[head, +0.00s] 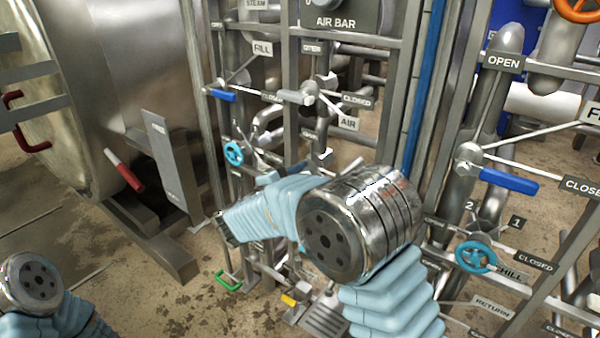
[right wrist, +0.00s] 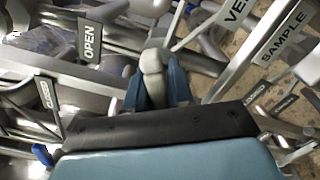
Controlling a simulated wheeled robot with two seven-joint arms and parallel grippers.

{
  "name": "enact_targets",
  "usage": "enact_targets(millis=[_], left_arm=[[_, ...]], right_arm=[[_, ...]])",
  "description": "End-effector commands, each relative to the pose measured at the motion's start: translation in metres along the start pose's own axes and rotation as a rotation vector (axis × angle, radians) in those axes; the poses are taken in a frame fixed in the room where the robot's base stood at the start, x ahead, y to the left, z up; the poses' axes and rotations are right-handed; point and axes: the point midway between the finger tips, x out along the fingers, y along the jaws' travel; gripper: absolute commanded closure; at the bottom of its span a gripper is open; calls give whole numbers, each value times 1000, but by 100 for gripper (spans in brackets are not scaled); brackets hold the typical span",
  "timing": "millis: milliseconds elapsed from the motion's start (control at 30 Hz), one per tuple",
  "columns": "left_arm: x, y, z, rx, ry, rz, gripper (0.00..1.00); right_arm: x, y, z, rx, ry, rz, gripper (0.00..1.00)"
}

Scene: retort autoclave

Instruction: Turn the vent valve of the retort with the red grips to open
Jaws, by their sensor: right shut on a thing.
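The retort with the red grips (head: 125,170) stands at the left of the head view, a large steel vessel (head: 150,60). My right gripper (right wrist: 155,88) shows in the right wrist view, its blue fingers shut on a pale grey valve handle (right wrist: 152,62). An OPEN plate (right wrist: 90,41) is left of the fingers, and a sign beginning "VE" (right wrist: 238,10) is at the upper right. In the head view my right arm reaches left over the pipework, and the fingertips and the held handle cannot be made out. My left gripper is out of view; only its arm shows at lower left.
Pipe racks with valves crowd the middle and right. Blue levers (head: 509,181) (head: 221,95), blue handwheels (head: 476,257) (head: 233,153) and a green handle (head: 228,281) stand near my right arm. Stained floor (head: 135,285) is open at lower left.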

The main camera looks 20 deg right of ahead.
Motion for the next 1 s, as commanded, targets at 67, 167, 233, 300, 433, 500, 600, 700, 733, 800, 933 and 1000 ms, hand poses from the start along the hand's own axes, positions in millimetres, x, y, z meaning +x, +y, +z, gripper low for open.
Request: enact_targets(millis=[67, 167, 233, 300, 433, 500, 600, 700, 733, 800, 933, 1000], left_arm=[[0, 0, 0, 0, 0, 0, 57], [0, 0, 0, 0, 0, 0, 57], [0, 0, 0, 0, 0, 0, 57], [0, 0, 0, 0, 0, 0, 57], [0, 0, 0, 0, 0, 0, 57], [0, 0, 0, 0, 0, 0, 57], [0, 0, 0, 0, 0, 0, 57], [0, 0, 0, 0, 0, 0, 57], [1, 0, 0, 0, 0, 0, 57], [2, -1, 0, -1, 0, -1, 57], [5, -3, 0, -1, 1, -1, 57], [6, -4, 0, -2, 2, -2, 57]], right_arm=[[0, -2, -1, -4, 1, -2, 100], [0, -2, -1, -3, 1, -2, 100], [-1, -2, -1, -3, 1, -2, 100], [-1, -2, -1, -2, 1, -2, 75], [0, -1, -1, -1, 1, -2, 57], [0, -1, 0, -1, 1, -1, 57], [0, -1, 0, 0, 1, -1, 57], [-1, -1, 0, 0, 1, 0, 57], [-2, -1, -1, 1, 1, 0, 57], [-8, 0, -1, 1, 3, 1, 57], [-32, -1, -2, 1, 4, 2, 57], [-49, -1, -2, 1, 5, 3, 57]])
